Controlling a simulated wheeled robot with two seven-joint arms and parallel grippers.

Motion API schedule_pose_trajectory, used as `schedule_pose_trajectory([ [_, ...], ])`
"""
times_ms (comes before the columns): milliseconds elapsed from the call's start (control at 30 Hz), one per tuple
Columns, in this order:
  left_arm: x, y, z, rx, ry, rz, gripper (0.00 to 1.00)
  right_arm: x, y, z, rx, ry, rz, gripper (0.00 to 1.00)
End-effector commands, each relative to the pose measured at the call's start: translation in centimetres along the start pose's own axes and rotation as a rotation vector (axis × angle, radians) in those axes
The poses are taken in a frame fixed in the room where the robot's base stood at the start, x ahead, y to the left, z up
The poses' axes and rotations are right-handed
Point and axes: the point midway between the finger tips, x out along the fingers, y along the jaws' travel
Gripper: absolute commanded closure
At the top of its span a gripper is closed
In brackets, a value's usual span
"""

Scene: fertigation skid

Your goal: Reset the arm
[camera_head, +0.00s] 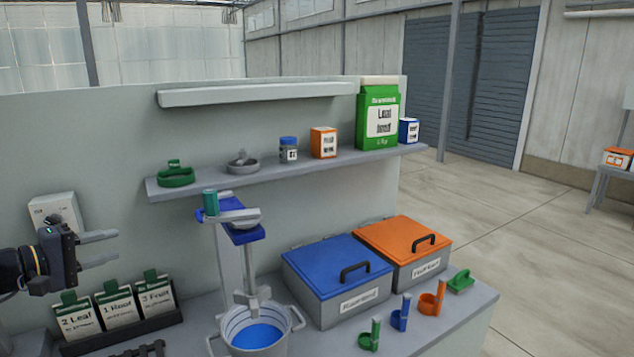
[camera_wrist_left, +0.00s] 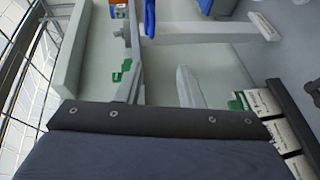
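My left gripper (camera_head: 101,249) comes in from the left in the head view, above the small card rack. Its two grey fingers are apart with nothing between them. In the left wrist view the fingers of this gripper (camera_wrist_left: 160,88) also stand apart and hold nothing. It is clear of the cards below it and of the shelf and the stand to its right. My right gripper does not show in either view.
Floor at right is open.

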Motion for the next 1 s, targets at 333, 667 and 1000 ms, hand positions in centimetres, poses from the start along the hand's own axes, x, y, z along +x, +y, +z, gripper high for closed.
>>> schedule_pose_trajectory([
  [333, 0.6, 0.3, 4.5, 0.031, -0.052, -0.087, 0.66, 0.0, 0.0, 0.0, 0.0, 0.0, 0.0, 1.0],
  [667, 0.1, -0.7, 13.7, 0.12, -0.148, -0.264, 0.66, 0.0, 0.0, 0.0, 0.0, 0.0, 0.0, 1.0],
  [1000, -5.8, -8.3, 30.7, 0.43, -0.29, -0.588, 0.66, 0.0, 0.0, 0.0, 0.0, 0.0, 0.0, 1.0],
])
